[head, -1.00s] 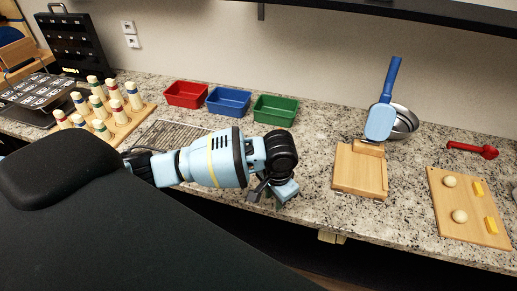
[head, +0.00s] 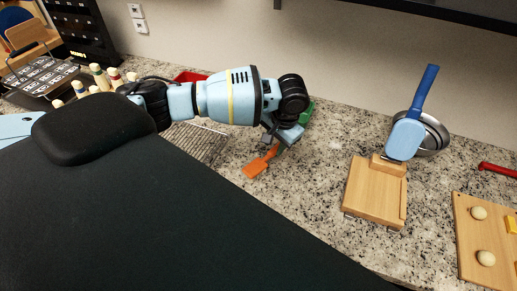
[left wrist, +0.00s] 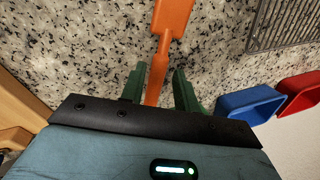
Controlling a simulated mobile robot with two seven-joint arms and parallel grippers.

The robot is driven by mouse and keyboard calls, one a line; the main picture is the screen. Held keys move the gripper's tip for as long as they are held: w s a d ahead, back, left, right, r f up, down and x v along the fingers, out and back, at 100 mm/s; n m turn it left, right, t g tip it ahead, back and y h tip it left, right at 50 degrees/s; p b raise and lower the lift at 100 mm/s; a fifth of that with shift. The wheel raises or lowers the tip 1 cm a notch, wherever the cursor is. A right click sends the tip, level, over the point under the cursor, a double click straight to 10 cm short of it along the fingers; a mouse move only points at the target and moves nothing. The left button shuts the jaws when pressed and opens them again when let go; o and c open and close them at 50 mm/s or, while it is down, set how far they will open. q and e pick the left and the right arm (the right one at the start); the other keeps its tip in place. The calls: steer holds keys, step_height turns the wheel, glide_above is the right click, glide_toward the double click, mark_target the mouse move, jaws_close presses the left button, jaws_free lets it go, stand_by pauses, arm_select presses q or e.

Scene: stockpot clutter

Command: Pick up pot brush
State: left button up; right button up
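An orange flat-headed tool (head: 258,165) lies on the granite counter, its handle running towards my left gripper (head: 277,146). In the left wrist view, the orange tool (left wrist: 172,16) has its handle between the two green fingers of my left gripper (left wrist: 160,76). The fingers stand apart, with gaps beside the handle, so the gripper is open. The handle's end is hidden by the gripper body. A blue long-handled tool (head: 405,138) with a pale blue head leans against a metal bowl (head: 435,134). I cannot tell which tool is the pot brush. My right gripper is not in view.
A wooden block (head: 375,192) stands in front of the bowl. A board (head: 470,235) with pale balls is at right, near a red utensil (head: 497,169). A wire rack (head: 200,142) lies left of the orange tool. Bins stand behind my left arm.

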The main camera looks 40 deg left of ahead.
mark_target(272, 151)
arm_select(q)
steer(key=shift+w+a+f, duration=0.1)
steer(key=shift+a+f, duration=0.1)
steer(key=shift+f, duration=0.7)
steer(key=shift+s+a+f, duration=0.1)
steer(key=shift+a+f, duration=0.05)
steer(key=shift+f, duration=0.7)
steer(key=shift+w+a+f, duration=0.1)
steer(key=shift+a+f, duration=0.1)
steer(key=shift+f, duration=0.7)
jaws_close()
steer(key=shift+r, duration=0.6)
step_height(272, 151, up, 3)
steer(key=shift+f, duration=0.2)
steer(key=s+d, duration=0.3)
steer(key=s, duration=0.1)
steer(key=s+d, duration=0.3)
steer(key=s, duration=0.2)
steer(key=s+d+r, duration=0.1)
steer(key=s+d, duration=0.2)
steer(key=s, duration=0.1)
steer(key=shift+s+r, duration=0.1)
steer(key=shift+s, duration=0.05)
